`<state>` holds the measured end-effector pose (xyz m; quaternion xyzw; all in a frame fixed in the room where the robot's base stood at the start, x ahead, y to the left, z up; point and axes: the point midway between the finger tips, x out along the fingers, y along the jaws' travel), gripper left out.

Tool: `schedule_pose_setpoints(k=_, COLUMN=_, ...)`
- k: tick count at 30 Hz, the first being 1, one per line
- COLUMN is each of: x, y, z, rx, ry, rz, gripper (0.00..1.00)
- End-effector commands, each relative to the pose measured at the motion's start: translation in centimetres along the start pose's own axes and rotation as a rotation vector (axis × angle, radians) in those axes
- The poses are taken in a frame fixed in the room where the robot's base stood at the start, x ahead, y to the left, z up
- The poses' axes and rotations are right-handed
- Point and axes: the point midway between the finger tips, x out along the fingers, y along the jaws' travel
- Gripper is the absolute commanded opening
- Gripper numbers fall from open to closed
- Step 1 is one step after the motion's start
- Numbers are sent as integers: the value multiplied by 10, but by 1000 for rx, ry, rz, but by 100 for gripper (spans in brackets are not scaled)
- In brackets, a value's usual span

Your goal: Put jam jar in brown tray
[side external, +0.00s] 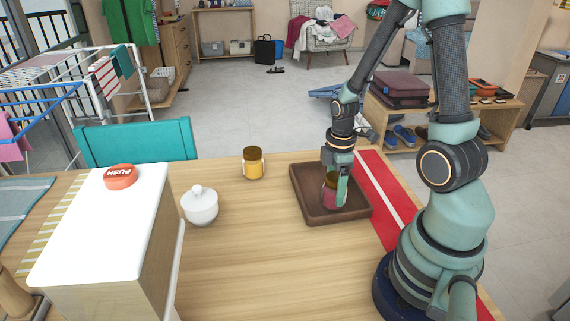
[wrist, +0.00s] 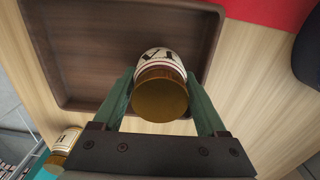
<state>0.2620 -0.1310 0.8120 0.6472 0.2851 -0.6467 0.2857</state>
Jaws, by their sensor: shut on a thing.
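The jam jar (side external: 330,192) is dark red in the side external view. It shows a brown lid and a white label in the wrist view (wrist: 160,85). My gripper (side external: 335,186) is shut on it, with one finger on each side of the jar in the wrist view (wrist: 161,92). The brown tray (side external: 306,203) lies on the table, and the jar is within its outline, near one wall. I cannot tell whether the jar touches the tray floor. The tray looks otherwise empty.
A yellow jar with a brown lid (side external: 253,163) stands left of the tray, also in the wrist view (wrist: 66,142). A white lidded pot (side external: 200,205) and a white-topped box (side external: 100,225) with a red push button (side external: 120,177) are further left. A red runner (side external: 385,200) lies right of the tray.

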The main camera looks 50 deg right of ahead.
Motion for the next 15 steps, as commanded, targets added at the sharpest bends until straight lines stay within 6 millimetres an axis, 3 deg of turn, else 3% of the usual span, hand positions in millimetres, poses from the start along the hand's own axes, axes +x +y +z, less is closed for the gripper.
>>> schedule_pose_setpoints(k=7, x=3, y=0, z=0, rx=0, ry=0, rz=0, gripper=0)
schedule_pose_setpoints(k=8, x=3, y=0, z=0, rx=0, ry=0, rz=0, gripper=86)
schedule_pose_setpoints(k=9, x=3, y=0, z=0, rx=0, ry=0, rz=0, gripper=100)
schedule_pose_setpoints(k=15, x=2, y=0, z=0, rx=0, ry=0, rz=0, gripper=100)
